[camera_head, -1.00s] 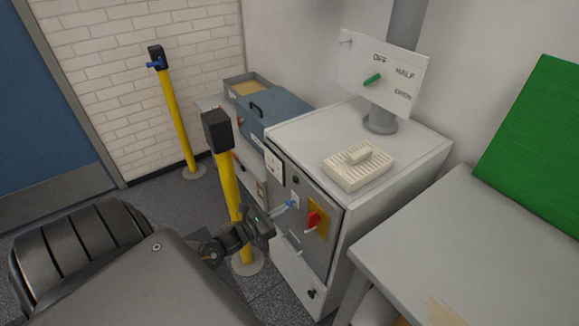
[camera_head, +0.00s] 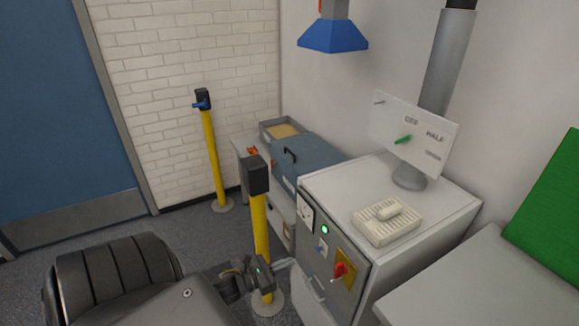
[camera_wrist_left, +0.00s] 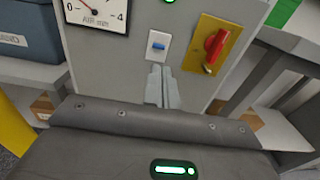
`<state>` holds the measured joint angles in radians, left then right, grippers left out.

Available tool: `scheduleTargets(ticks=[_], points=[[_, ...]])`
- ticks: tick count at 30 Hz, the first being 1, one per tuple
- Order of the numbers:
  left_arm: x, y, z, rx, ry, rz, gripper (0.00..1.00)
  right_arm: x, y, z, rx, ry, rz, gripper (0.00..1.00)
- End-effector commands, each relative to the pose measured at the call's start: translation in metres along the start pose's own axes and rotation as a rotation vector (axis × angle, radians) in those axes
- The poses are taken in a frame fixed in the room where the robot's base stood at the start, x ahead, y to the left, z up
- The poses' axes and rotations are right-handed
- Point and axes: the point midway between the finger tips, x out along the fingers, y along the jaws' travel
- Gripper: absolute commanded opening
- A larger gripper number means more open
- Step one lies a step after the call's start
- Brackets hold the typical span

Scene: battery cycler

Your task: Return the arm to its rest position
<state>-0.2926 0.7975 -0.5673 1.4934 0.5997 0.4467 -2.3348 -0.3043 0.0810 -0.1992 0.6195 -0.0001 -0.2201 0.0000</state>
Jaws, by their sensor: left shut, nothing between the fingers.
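My left arm comes in from the lower left in the head view. Its gripper (camera_head: 285,264) is shut and empty, in front of the cabinet's control panel and apart from it. In the left wrist view the two fingers (camera_wrist_left: 161,86) lie together, pointing at the panel just below the small blue switch (camera_wrist_left: 157,46). The blue switch also shows in the head view (camera_head: 321,249), next to a red rotary handle (camera_head: 339,270) on a yellow plate. A green lamp (camera_head: 324,230) glows above the switch. My right gripper is out of view.
A yellow post (camera_head: 260,220) with a black top stands close beside my left gripper; another post (camera_head: 213,160) stands by the brick wall. The white cabinet (camera_head: 330,185) blocks the way ahead. A grey table (camera_head: 450,290) is at right. Open floor (camera_head: 215,245) shows at left.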

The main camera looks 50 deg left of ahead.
Motion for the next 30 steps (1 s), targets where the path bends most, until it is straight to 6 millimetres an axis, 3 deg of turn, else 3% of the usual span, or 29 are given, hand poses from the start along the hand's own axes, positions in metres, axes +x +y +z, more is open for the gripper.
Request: scheduleTargets(ticks=[23, 27, 30], points=[[-0.005, 0.002, 0.001, -0.034, 0.000, 0.004, 0.00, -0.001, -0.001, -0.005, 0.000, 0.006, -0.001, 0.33], [-0.005, 0.005, -0.007, -0.255, 0.033, 0.028, 0.00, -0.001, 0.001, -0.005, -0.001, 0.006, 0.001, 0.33], [-0.014, 0.021, -0.037, -0.529, 0.123, 0.107, 0.00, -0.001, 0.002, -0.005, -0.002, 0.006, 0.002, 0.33]])
